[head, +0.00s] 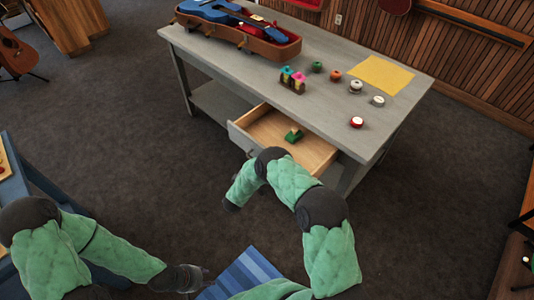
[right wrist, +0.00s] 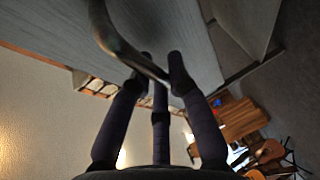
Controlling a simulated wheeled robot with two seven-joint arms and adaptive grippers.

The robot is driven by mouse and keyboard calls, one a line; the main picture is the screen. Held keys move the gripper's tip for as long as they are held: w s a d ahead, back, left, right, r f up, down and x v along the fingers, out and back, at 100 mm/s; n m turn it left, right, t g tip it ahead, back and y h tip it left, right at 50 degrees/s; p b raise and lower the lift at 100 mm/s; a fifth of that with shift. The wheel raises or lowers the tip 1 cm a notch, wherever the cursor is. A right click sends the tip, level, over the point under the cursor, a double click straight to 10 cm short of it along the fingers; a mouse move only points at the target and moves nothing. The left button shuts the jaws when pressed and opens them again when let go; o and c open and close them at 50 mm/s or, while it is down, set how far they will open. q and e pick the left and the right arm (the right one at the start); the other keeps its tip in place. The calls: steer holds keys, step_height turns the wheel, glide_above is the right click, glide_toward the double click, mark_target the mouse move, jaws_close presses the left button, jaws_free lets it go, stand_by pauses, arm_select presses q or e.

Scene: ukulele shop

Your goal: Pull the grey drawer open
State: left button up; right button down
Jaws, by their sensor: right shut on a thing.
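In the right wrist view, a curved dark metal handle (right wrist: 108,38) crosses in front of a grey panel. My right gripper (right wrist: 160,66) is shut on this handle, its dark fingers around it. In the head view my right arm hides most of the drawer front and the handle. My left gripper (head: 193,277) is low at the left, away from the drawer; its finger opening is unclear.
A blue table (head: 55,172) stands at the left. Dark floor (head: 140,130) before the drawer is clear.

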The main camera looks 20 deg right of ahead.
steer(key=shift+s+a+f, duration=0.1)
steer(key=shift+s+a, duration=0.3)
steer(key=shift+a, duration=0.5)
steer(key=shift+s+a, duration=0.4)
steer(key=shift+a, duration=0.45)
steer(key=c, duration=1.4)
jaws_free()
steer(key=v, duration=1.2)
